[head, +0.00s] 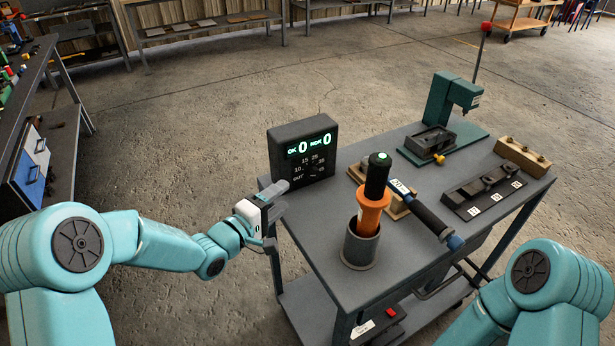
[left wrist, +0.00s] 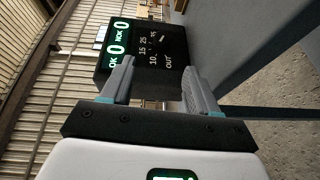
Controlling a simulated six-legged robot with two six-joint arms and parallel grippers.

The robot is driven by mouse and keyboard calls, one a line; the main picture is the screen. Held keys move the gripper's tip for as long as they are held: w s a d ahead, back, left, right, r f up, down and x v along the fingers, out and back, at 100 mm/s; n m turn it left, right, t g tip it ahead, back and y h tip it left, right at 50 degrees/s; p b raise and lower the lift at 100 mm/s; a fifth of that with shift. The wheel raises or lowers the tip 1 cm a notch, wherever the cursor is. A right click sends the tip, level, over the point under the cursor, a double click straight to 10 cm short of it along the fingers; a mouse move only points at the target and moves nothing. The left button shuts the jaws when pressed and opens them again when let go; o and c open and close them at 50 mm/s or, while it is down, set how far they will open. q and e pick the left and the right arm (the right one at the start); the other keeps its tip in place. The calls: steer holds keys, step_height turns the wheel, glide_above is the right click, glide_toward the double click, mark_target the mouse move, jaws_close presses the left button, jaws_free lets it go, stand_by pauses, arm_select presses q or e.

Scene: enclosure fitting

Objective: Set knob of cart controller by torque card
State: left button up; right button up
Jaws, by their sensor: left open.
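The cart controller (head: 303,150) is a dark box at the cart's far left corner. Its green display reads OK 0 and NOK 0. Below are dial marks 10, 15, 25, 35 and OUT around a dark knob, too small for me to read its setting. My left gripper (head: 278,199) is open and empty, just left of the cart and in front of the controller. In the left wrist view the controller (left wrist: 150,58) lies beyond the open fingers (left wrist: 158,72), apart from them. My right gripper is out of view.
On the cart (head: 315,255), an orange and black driver (head: 372,205) stands in a grey holder (head: 360,248). A dark-handled tool (head: 430,216) leans nearby. A green press (head: 447,115), a black numbered block (head: 484,192) and a wooden block (head: 522,156) stand right.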

mark_target(309, 177)
arm_select(q)
steer(key=x, duration=0.7)
steer(key=p+x, duration=0.1)
steer(key=x, duration=0.3)
steer(key=shift+w+f, duration=0.25)
steer(key=shift+f, duration=0.05)
steer(key=shift+s+r, duration=0.1)
steer(key=shift+s, duration=0.05)
steer(key=c, duration=1)
